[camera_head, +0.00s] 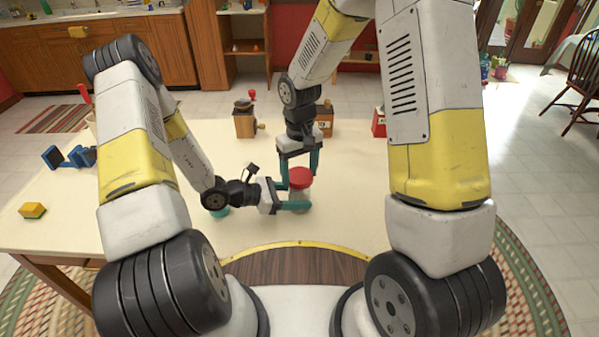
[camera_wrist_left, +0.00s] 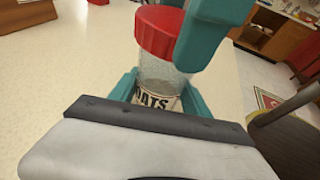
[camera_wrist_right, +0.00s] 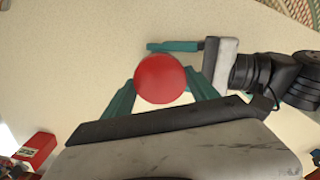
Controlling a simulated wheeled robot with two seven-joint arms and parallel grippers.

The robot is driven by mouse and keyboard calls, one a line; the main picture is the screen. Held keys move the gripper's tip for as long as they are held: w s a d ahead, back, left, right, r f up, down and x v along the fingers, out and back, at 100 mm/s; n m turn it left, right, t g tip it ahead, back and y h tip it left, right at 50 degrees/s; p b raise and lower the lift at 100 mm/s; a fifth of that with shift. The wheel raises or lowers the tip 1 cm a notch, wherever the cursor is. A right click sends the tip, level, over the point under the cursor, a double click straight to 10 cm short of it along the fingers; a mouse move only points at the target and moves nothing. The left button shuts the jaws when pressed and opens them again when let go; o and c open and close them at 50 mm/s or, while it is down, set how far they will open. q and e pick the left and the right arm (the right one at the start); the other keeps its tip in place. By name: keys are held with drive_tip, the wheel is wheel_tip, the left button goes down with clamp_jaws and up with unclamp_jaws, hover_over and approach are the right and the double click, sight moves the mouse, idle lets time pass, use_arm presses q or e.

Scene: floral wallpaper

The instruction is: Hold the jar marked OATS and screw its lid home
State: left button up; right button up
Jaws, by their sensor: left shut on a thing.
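The OATS jar (camera_wrist_left: 160,85) is clear, with a label reading partly "OATS", upright on the table. Its red lid (camera_head: 300,178) sits on its top; I cannot tell how far it is turned. The lid also shows in the left wrist view (camera_wrist_left: 160,32) and from above in the right wrist view (camera_wrist_right: 160,78). My left gripper (camera_head: 296,205) is shut around the jar's body from the left. My right gripper (camera_head: 299,172) points down from above, its teal fingers apart on either side of the lid. Contact with the lid is not clear.
The cream table (camera_head: 345,205) is mostly clear around the jar. A wooden grinder (camera_head: 244,122), another wooden item (camera_head: 325,122) and a red box (camera_head: 379,122) stand at the back. A blue object (camera_head: 68,157) and a yellow block (camera_head: 32,211) lie at left. A teal thing (camera_head: 219,212) is partly hidden by my left arm.

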drive_tip(key=m, duration=0.5)
drive_tip(key=shift+m, duration=0.4)
drive_tip(key=m, duration=0.7)
drive_tip(key=o, duration=1)
drive_tip(key=shift+o, duration=0.2)
drive_tip(key=n, duration=0.6)
drive_tip(key=shift+n, duration=0.3)
drive_tip(key=n, duration=0.6)
